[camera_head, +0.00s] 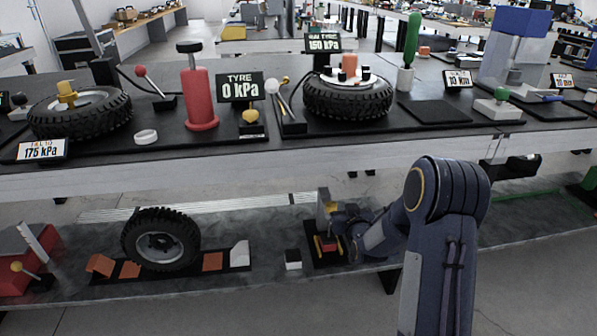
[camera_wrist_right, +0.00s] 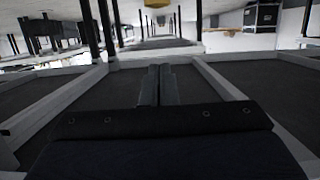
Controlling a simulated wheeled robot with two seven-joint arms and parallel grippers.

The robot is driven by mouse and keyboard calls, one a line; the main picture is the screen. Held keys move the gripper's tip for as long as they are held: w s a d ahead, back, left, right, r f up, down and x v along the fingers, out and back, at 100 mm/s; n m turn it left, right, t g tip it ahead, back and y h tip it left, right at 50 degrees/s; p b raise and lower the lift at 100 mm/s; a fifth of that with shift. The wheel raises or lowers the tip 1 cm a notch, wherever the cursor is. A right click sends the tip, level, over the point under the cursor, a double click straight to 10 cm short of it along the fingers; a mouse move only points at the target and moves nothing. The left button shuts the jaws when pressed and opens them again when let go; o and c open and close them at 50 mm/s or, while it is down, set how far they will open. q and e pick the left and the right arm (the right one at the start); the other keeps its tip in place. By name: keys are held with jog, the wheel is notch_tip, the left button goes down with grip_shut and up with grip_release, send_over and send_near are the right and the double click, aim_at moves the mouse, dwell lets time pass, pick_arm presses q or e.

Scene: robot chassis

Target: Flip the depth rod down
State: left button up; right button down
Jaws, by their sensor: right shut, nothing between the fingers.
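My right arm reaches down to the lower shelf, where a small device with a dark base, a grey and yellow upright (camera_head: 325,205) and a red block (camera_head: 328,246) stands. My right gripper (camera_head: 338,228) is beside this device, partly hidden by my own wrist. In the right wrist view the two fingers (camera_wrist_right: 159,70) are together with nothing between them. A yellow part (camera_wrist_right: 156,3) shows at the top edge of that view, beyond the fingertips. I cannot clearly pick out the depth rod; it may belong to this small device. My left gripper is out of view.
A tyre (camera_head: 160,240) stands on the lower shelf, left of the device, between orange blocks. A small white-topped block (camera_head: 293,259) sits just left of the device. The upper bench (camera_head: 250,158) overhangs the shelf and carries tyres, gauges and a red cylinder (camera_head: 200,98).

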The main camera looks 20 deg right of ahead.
jog(key=s+a+r+g+y, duration=0.2)
jog(key=s+a+r, duration=0.2)
jog(key=s, duration=0.3)
jog(key=s+a+r+g+y, duration=0.1)
jog(key=s+a+r+g, duration=0.2)
jog(key=s, duration=0.4)
jog(key=s+a+r+g+y, duration=0.1)
jog(key=s+a+r+y, duration=0.1)
jog(key=s+a+r, duration=0.35)
jog(key=s+a+f+g+y, duration=0.1)
jog(key=s+a+f, duration=0.15)
jog(key=s, duration=0.55)
jog(key=s+a+f+g+y, duration=0.15)
jog(key=s+a, duration=0.25)
jog(key=s, duration=0.4)
notch_tip(320, 180, up, 35)
jog(key=n+p, duration=0.1)
jog(key=p, duration=3.3)
jog(key=shift+s+a+g+p, duration=0.3)
jog(key=shift+s+g+p, duration=0.05)
jog(key=shift+s, duration=0.1)
